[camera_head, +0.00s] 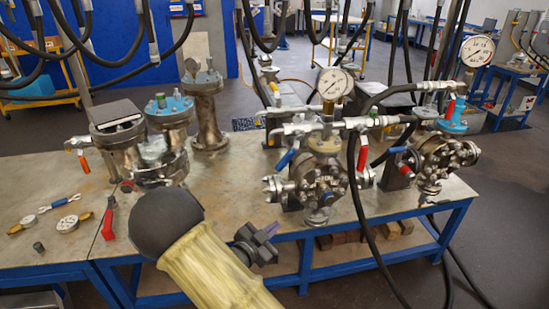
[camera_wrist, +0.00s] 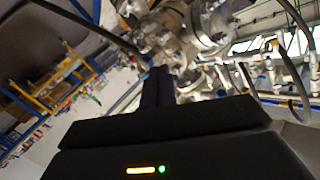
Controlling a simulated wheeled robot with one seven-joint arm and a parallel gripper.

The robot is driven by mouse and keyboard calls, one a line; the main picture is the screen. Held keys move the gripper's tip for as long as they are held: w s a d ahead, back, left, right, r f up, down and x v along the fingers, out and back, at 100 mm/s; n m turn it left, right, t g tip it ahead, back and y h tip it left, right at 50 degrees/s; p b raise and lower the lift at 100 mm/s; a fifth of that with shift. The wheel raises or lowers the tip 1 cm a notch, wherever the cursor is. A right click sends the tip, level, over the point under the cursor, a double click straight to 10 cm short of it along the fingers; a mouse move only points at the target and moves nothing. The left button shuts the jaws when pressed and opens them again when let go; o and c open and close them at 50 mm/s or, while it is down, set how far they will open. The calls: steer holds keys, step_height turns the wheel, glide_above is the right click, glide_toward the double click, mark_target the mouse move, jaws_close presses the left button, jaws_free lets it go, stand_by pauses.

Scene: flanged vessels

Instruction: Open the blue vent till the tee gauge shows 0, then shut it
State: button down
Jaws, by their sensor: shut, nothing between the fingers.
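A blue lever handle (camera_head: 286,159) hangs slanted from the silver valve and pipe assembly on the left flanged vessel (camera_head: 321,182). A second blue handle (camera_head: 397,149) sits by the right vessel; I cannot tell which is the vent. A round white gauge (camera_head: 334,84) stands upright above the left assembly, and its needle reading is too small to tell. My gripper (camera_head: 270,230) is shut and empty in front of the table edge, below and left of the left vessel, apart from both handles. Its dark fingers also show in the wrist view (camera_wrist: 158,84), with blurred metal flanges (camera_wrist: 205,25) beyond.
Another gauge (camera_head: 478,51) stands over the right vessel (camera_head: 440,162). Red handles (camera_head: 363,152) hang near the blue ones. Black hoses (camera_head: 366,215) hang across the front. Flanged columns (camera_head: 208,112), loose gauges (camera_head: 68,223) and a wrench (camera_head: 60,203) are on the left of the table.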

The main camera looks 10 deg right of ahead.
steer(key=s+r+n+g+y, duration=0.2)
steer(key=s+n+g+y, duration=0.2)
steer(key=s, duration=0.5)
steer(key=s+d+r+n+g+y, duration=0.1)
steer(key=s+n+g+y, duration=0.3)
steer(key=s+n+y, duration=0.4)
steer(key=s+r+n, duration=0.1)
steer(key=n, duration=0.1)
steer(key=shift+s+d+r+n+y, duration=0.15)
steer(key=shift+s+r+n+y, duration=0.15)
steer(key=shift+s+r+n, duration=0.1)
